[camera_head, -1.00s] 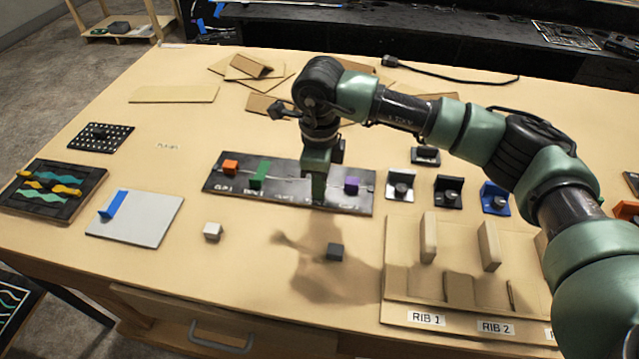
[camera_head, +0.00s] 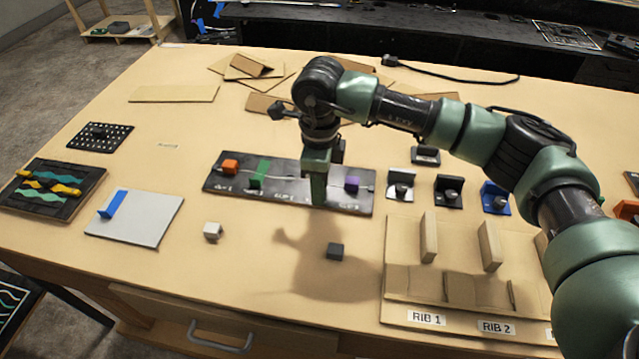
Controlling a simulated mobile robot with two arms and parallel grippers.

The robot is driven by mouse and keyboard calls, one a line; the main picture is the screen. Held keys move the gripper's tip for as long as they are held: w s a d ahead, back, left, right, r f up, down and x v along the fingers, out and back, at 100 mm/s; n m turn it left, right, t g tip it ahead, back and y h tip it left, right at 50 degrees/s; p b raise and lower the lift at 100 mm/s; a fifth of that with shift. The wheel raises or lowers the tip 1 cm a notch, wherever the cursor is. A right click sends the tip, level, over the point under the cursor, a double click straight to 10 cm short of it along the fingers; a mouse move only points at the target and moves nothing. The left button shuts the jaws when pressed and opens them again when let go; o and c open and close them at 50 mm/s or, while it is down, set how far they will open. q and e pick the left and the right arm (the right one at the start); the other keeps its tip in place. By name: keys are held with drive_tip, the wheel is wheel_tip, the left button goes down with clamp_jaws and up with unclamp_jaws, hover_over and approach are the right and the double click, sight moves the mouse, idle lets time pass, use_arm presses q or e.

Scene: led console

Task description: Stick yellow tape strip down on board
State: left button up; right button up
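A long black board (camera_head: 225,186) lies in the middle of the table, with a pale cable along it. An orange clip (camera_head: 230,167), a green piece (camera_head: 260,173) and a purple clip (camera_head: 352,184) sit on it. My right gripper (camera_head: 318,197) points down over the board between the green and purple pieces. It hides that part of the board, and its finger gap and any contact cannot be made out. I see no separate yellow tape strip; the gripper may hide it. My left gripper is not in view.
A grey-white panel (camera_head: 150,225) with a blue strip (camera_head: 113,204) lies at left, beside a dark panel with yellow and teal waves (camera_head: 50,190). Small white (camera_head: 212,231) and dark (camera_head: 335,251) cubes sit in front. A cardboard rib fixture (camera_head: 400,290) stands at right.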

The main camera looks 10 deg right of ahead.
wheel_tip(320, 180, up, 7)
drive_tip(key=shift+r+b, duration=0.15)
drive_tip(key=shift+b, duration=0.9)
drive_tip(key=shift+r, duration=0.3)
